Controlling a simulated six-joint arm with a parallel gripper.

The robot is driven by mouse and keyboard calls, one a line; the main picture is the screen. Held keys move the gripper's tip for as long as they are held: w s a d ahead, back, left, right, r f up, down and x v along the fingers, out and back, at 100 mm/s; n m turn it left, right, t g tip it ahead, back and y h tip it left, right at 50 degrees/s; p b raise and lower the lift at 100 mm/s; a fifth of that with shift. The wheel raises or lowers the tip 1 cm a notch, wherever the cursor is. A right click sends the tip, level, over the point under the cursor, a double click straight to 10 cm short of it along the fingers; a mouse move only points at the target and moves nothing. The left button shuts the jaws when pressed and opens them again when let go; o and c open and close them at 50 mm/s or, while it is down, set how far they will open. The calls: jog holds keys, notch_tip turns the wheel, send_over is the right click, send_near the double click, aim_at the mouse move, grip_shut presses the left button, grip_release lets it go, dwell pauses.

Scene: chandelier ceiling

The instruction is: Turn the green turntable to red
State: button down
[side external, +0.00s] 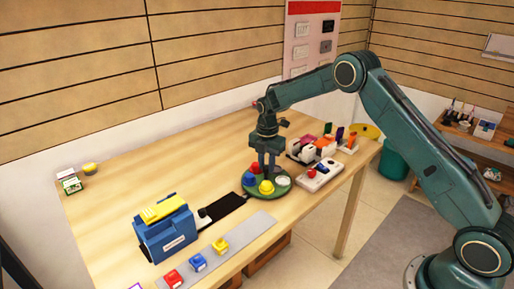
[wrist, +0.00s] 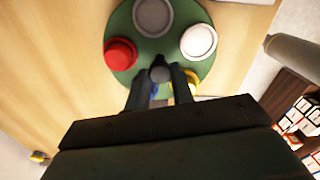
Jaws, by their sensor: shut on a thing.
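The green turntable (side external: 262,194) lies flat on the wooden table, and it also shows in the wrist view (wrist: 165,52). It carries a red piece (wrist: 120,54), a yellow piece (side external: 266,187), a blue piece (side external: 249,180) and white round pieces, one of them a white disc (wrist: 199,41). My gripper (side external: 268,170) points down over the turntable's middle. Its fingers are shut on the grey centre knob (wrist: 160,74), which shows between the fingertips in the wrist view. The yellow and blue pieces are partly hidden by my gripper in the wrist view.
A blue box with a yellow top (side external: 165,228) stands left of the turntable. A white panel with a red button (side external: 318,175) lies close on the right. Small coloured blocks, one yellow (side external: 220,245), sit on a grey strip in front. The table's back left is mostly clear.

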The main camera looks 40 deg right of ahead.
aim_at(266, 167)
jog(key=shift+n, duration=5.9)
jog(key=c, duration=1.2)
grip_release()
notch_tip(266, 167, up, 14)
jog(key=shift+f, duration=0.1)
